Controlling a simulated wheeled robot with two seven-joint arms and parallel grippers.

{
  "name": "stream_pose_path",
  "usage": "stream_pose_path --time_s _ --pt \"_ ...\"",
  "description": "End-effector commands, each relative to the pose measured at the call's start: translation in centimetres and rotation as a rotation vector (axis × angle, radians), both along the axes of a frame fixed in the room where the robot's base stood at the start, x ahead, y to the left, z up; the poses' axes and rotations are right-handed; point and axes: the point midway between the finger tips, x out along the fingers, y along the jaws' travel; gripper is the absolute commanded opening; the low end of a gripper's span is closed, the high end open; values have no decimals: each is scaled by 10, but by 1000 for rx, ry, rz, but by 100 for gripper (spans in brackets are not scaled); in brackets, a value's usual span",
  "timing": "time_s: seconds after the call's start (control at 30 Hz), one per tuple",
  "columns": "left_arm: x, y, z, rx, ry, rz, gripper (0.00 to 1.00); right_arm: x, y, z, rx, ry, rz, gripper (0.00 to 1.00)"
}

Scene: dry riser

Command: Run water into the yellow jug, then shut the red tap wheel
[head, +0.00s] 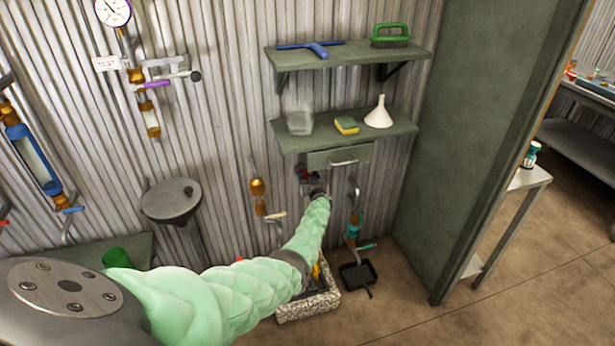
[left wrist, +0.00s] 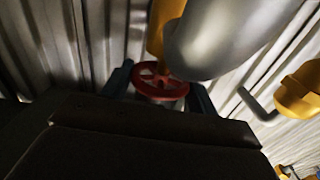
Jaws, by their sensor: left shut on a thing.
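The red tap wheel (left wrist: 158,80) shows in the left wrist view, between the two bluish fingers of my left gripper (left wrist: 160,90), which is shut on it. In the head view the left gripper (head: 311,184) is at the wall below the shelf drawer, and only a small reddish part of the wheel (head: 303,174) shows there. A yellow thing (head: 317,270), probably the jug, stands in the stone trough (head: 310,308), mostly hidden behind my left arm. I cannot tell whether water runs or how full it is. My right gripper is not in view.
A drawer (head: 338,158) and two shelves are above the gripper. A pipe with a teal handle (head: 353,230) hangs right of it, above a black pan (head: 357,277). A round metal basin (head: 171,201) is left.

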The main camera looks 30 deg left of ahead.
Motion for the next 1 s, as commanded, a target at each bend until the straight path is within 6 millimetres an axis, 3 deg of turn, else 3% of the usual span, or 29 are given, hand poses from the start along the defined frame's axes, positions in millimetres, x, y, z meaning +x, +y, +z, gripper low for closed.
stream_pose_path --time_s 0.1,0.13,0.23,0.63,1.0 --pt "0 0 -1 0 1 -1 36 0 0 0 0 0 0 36" --pt "0 0 -1 0 1 -1 61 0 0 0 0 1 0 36" --pt "0 0 0 0 1 -1 80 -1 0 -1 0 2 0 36" --pt "-2 -4 0 -1 1 -2 81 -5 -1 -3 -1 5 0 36" --pt "-30 -37 -1 -2 -1 -2 81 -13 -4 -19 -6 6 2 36"
